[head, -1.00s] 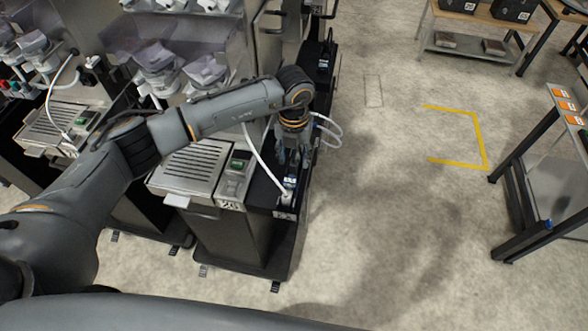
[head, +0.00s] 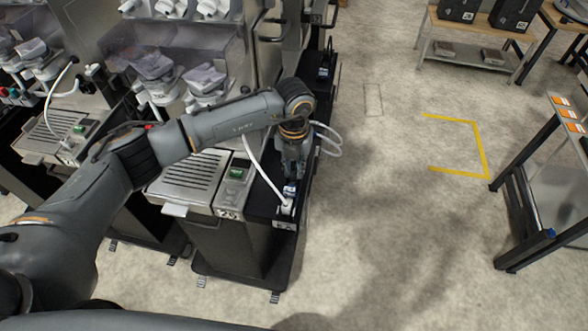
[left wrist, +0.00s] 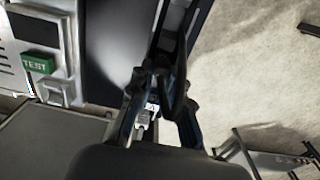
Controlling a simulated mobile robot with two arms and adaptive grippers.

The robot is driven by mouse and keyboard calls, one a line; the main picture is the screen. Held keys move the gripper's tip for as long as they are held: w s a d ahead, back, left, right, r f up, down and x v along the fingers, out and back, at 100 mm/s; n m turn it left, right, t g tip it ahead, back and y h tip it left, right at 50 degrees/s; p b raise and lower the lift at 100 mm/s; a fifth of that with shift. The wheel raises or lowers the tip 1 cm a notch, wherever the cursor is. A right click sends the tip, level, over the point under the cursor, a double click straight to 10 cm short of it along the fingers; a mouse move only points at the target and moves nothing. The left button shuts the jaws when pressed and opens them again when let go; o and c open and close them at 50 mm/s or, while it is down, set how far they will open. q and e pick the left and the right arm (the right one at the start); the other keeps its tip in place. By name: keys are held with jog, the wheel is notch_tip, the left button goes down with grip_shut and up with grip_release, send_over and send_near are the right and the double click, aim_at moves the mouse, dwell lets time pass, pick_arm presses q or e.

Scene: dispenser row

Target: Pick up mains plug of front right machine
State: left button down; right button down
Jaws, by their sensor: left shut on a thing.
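The exact contact is mostly hidden. My right gripper is not in view.
More machines with clear hoppers (head: 165,55) stand to the left and behind. White cable loops (head: 328,140) hang off the ledge's right side. Open floor with a yellow corner marking (head: 475,125) lies to the right, with a dark-framed trolley (head: 520,190) beyond.

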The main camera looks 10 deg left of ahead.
aim_at(294, 171)
pick_arm(q)
jog(key=shift+w+r+b, duration=0.15)
jog(key=shift+r+b, duration=0.15)
jog(key=shift+r, duration=0.05)
jog(key=shift+s+r+b, duration=0.25)
jog(key=shift+r+b, duration=0.55)
jog(key=shift+r, duration=0.4)
jog(key=s+d+r+b, duration=0.2)
jog(key=s+r+b, duration=0.3)
jog(key=s+r, duration=0.4)
jog(key=s, duration=0.4)
jog(key=shift+s+d+r, duration=0.25)
jog(key=shift+s+r, duration=0.05)
jog(key=shift+r, duration=0.05)
jog(key=shift+r, duration=0.5)
jog(key=shift+r+p, duration=0.55)
jog(key=shift+r, duration=0.1)
jog(key=shift+r+p, duration=0.55)
jog(key=shift+r, duration=0.8)
